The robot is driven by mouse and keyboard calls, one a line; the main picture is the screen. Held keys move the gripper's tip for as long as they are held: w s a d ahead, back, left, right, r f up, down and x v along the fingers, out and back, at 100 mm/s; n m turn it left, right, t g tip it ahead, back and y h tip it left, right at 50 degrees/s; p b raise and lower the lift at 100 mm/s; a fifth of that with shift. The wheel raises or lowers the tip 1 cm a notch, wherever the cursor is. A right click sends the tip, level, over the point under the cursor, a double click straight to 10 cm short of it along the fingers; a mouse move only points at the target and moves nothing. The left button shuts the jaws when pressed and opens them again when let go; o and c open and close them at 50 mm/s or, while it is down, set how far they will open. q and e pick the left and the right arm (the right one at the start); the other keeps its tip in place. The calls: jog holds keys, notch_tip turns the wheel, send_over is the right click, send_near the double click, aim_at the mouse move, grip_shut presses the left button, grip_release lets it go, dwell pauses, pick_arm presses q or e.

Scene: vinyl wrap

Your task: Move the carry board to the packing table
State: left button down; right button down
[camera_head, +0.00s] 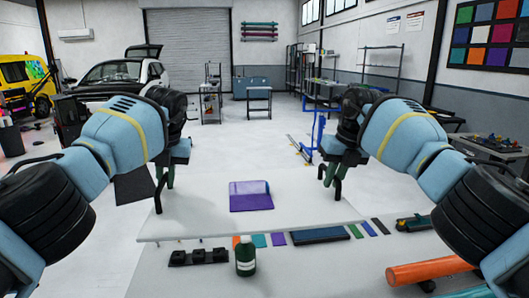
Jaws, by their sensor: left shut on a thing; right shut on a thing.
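The carry board (300,215) is a wide pale flat board in front of me. A purple sheet (250,203) with a rolled far edge lies on its middle. My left gripper (163,188) is shut on the board near its left edge. My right gripper (332,182) is shut on the board near its right edge. The board looks roughly level. I cannot tell whether it rests on the surface below or hangs above it. I cannot tell which table in view is the packing table.
A pale worktop (300,270) at the front holds a dark green bottle (245,256), black holders (198,257), colour swatches and an orange roll (430,271). A small table (259,99) stands far back. Blue stands (318,130) are right of centre. Open floor (245,140) lies beyond the board.

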aim_at(337, 179)
pick_arm(q)
jog(key=shift+a+r, duration=0.1)
jog(key=shift+r, duration=0.2)
pick_arm(e)
jog(key=shift+r, duration=0.25)
